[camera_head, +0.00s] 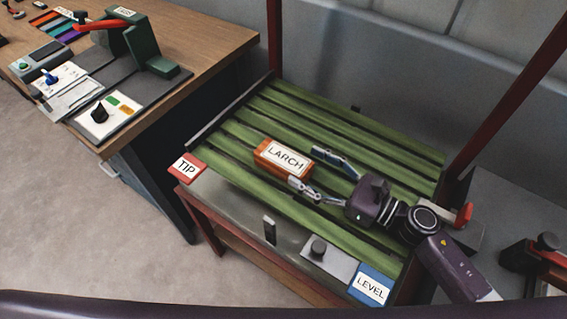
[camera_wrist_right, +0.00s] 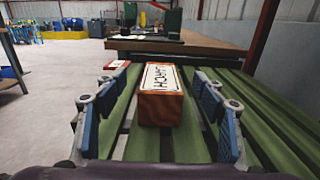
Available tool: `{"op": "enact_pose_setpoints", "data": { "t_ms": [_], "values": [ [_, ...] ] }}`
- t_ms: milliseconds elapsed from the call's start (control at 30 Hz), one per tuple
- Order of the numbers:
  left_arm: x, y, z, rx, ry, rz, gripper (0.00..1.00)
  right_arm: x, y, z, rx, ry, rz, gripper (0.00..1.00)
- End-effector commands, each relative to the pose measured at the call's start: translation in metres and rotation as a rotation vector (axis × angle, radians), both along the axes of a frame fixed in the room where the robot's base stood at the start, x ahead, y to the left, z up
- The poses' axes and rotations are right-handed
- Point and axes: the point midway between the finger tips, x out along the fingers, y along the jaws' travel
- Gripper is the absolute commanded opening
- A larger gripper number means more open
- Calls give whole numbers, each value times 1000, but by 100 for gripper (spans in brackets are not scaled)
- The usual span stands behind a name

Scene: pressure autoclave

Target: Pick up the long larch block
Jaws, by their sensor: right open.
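The larch block (camera_head: 268,163) is a reddish-brown wooden block with a white label reading LARCH. It lies on the green slatted table (camera_head: 240,181), towards its left side. In the right wrist view the block (camera_wrist_right: 160,108) sits between the two fingers and ahead of them, with gaps on both sides. My right gripper (camera_head: 318,174) is open, with its blue-padded fingertips pointing at the block's right end. In the right wrist view the gripper (camera_wrist_right: 160,122) shows both fingers spread wide. My left gripper is not in view.
A red TIP plate (camera_head: 187,167) and a blue LEVEL plate (camera_head: 371,286) are on the table's front edge, with a dark knob (camera_head: 318,246) between. Red posts (camera_head: 511,85) rise at the table's back corners. A wooden bench (camera_head: 205,45) with devices stands at left.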

Motion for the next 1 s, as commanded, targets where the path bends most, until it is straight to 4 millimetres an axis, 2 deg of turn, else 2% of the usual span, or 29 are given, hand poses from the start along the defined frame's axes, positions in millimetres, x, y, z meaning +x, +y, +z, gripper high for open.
{"op": "enact_pose_setpoints", "data": {
  "t_ms": [100,133,367,600,700,1000],
  "values": [
    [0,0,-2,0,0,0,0,0,0,-18,4,2,-2,64],
    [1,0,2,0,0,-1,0,3,4,-13,5,-2,-1,64],
    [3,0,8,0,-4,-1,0,13,18,-13,3,-1,-2,64],
    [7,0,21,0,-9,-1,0,36,51,-12,4,1,-3,64],
    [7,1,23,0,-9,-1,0,41,59,-13,3,1,-3,64],
    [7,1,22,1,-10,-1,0,42,62,-15,1,0,-2,63]
  ]
}}
